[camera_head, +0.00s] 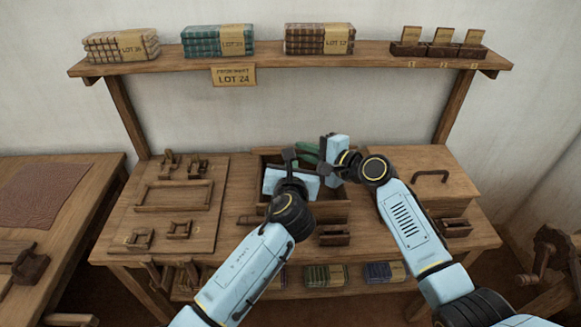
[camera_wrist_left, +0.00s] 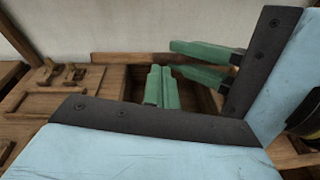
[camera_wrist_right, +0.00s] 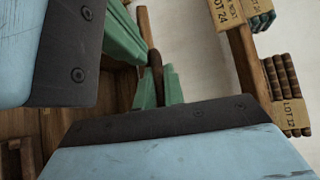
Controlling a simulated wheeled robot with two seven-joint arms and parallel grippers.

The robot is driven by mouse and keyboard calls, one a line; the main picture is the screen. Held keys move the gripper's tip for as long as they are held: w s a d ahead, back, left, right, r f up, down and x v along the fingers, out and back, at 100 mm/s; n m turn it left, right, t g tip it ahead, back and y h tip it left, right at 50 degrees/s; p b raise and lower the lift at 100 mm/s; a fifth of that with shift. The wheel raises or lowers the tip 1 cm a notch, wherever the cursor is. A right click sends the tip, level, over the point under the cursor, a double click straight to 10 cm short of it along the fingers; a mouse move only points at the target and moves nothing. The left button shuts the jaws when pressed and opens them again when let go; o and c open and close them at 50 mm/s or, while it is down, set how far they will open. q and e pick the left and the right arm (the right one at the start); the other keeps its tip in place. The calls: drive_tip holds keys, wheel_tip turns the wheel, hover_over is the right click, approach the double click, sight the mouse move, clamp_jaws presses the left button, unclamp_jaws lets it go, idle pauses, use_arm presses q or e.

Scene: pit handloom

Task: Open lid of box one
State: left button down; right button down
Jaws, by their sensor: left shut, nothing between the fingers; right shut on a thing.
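The middle box (camera_head: 330,211) stands on the table with its dark inside showing, largely hidden by my grippers. In the left wrist view a long brown board edge (camera_wrist_left: 120,58) runs along its far side; I cannot tell whether it is a raised lid or the back wall. My right gripper (camera_head: 318,163) is over the box, its green fingers shut on a dark brown bar (camera_wrist_right: 155,70), seemingly a handle or edge. My left gripper (camera_head: 304,154) is beside it, its green fingers (camera_wrist_left: 161,87) shut together and empty over the box opening.
Another box (camera_head: 400,165) with a dark handle (camera_head: 431,173) on its closed top stands at the right. A wooden board (camera_head: 146,225) with small frames lies at the left. A shelf (camera_head: 270,61) with cloth bundles spans above. Small wooden blocks (camera_head: 334,236) lie in front.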

use_arm(q)
drive_tip(key=shift+w+a+r, duration=0.2)
drive_tip(key=shift+w+r, duration=0.15)
drive_tip(key=shift+r, duration=0.3)
use_arm(e)
drive_tip(key=shift+s+a+f, duration=0.2)
drive_tip(key=shift+s+f, duration=0.1)
drive_tip(key=shift+f, duration=0.2)
drive_tip(key=c, duration=1.5)
unclamp_jaws()
drive_tip(key=shift+d, duration=0.2)
use_arm(q)
drive_tip(key=shift+d, duration=0.2)
